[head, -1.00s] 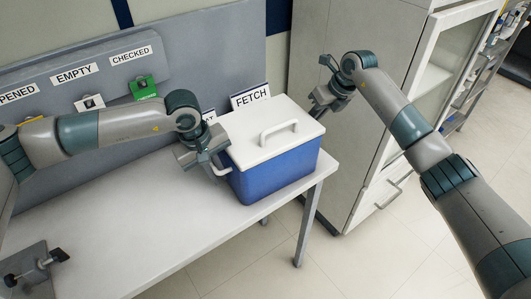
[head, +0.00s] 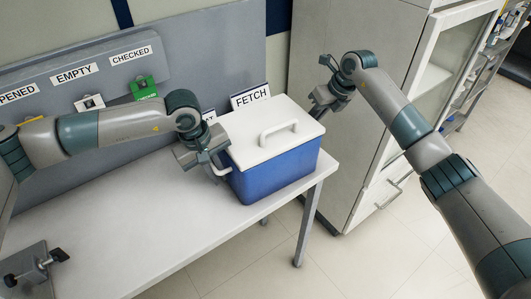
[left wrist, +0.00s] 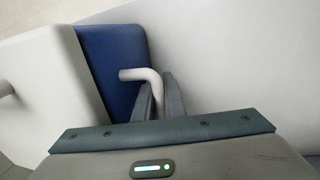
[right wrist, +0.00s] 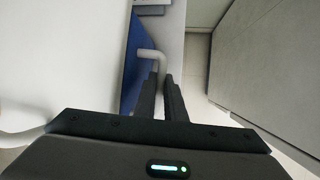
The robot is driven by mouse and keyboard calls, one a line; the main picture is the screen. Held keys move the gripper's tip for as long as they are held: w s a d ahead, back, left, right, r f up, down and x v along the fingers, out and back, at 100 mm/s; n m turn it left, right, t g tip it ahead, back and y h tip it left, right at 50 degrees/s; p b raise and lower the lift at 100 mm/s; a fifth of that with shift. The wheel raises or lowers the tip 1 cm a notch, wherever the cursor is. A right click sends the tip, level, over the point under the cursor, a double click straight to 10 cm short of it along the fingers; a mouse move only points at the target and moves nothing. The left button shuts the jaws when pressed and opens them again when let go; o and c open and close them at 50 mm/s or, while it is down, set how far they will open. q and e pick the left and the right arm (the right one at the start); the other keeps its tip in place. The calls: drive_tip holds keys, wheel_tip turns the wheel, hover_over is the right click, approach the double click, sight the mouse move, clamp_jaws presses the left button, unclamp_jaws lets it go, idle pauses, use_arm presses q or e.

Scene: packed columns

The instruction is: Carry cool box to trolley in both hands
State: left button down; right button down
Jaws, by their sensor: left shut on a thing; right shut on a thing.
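The cool box (head: 275,172) is blue with a white lid and a white top handle (head: 279,131). It stands upright at the right end of the grey table. My left gripper (head: 216,166) is shut on the white side handle at the box's left; the left wrist view shows this handle (left wrist: 141,74) between the fingers. My right gripper (head: 317,108) is at the far right side of the box. In the right wrist view its fingers are shut on the other side handle (right wrist: 151,53), which the box hides in the head view. I cannot make out a trolley.
The table (head: 140,235) has a clamp-like fixture (head: 35,268) at its front left. A panel with label signs and a green tag (head: 144,87) stands behind. A tall cabinet (head: 345,150) is close to the right. Open floor (head: 370,255) lies in front.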

use_arm(q)
drive_tip(key=shift+w+r, duration=0.15)
drive_tip(key=shift+r, duration=0.1)
use_arm(e)
drive_tip(key=shift+w+d+r, duration=0.1)
drive_tip(key=shift+w+r, duration=0.1)
drive_tip(key=shift+r, duration=0.1)
